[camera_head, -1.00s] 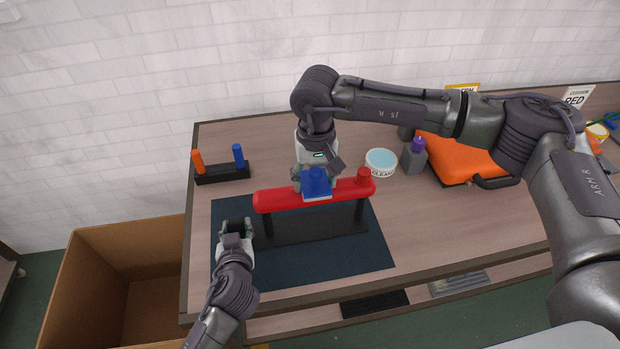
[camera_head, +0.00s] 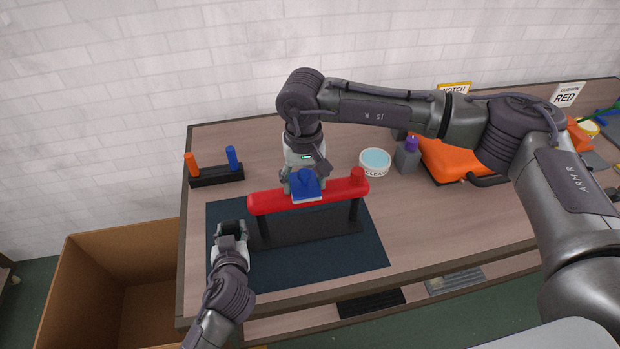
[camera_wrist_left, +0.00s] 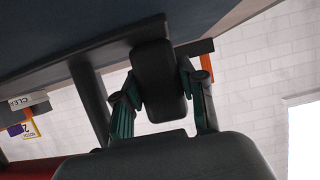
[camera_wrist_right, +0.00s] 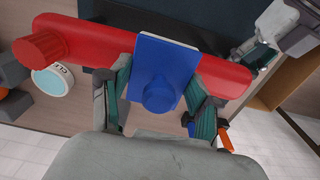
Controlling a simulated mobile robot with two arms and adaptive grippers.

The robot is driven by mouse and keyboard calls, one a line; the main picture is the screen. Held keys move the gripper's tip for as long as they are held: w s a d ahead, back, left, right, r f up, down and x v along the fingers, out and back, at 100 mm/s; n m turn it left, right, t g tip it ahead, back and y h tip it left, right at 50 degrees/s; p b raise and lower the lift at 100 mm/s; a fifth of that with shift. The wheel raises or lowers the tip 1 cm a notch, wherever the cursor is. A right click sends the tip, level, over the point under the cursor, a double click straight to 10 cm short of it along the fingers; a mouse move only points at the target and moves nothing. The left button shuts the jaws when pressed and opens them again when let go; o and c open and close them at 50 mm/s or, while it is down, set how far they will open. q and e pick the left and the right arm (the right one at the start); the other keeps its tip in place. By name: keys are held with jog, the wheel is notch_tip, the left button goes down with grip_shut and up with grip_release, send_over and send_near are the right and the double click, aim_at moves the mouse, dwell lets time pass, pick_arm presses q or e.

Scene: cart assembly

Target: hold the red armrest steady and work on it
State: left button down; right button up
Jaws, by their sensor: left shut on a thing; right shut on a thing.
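The red armrest (camera_head: 330,190) is a long rounded bar with a red knob at its right end, resting on a black stand (camera_head: 355,215) with two posts. My right gripper (camera_head: 302,180) is shut on a blue block (camera_head: 306,194), a flat plate with a round knob. The block lies against the armrest near its middle; the right wrist view shows the plate (camera_wrist_right: 155,58) across the red bar (camera_wrist_right: 100,48). My left gripper (camera_head: 231,230) is shut on a dark rounded part (camera_wrist_left: 158,80) at the stand's left end, low over the mat. The block's underside is hidden.
A dark mat (camera_head: 350,262) lies under the stand. A black holder (camera_head: 216,176) with orange and blue pegs stands at the back left. A white tub (camera_head: 375,163), a grey and purple bottle (camera_head: 408,155) and an orange case (camera_head: 450,158) stand right. A cardboard box (camera_head: 85,262) is left of the table.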

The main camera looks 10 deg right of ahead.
pick_arm(q)
jog(key=shift+d+r, duration=0.1)
jog(key=shift+d, duration=0.05)
pick_arm(e)
jog(key=shift+s+a+f, duration=0.1)
jog(key=shift+s+f, duration=0.1)
jog(key=shift+f, duration=0.15)
jog(key=shift+w+r, duration=0.15)
jog(key=shift+r, duration=1.5)
pick_arm(q)
jog(key=c, duration=0.6)
grip_release()
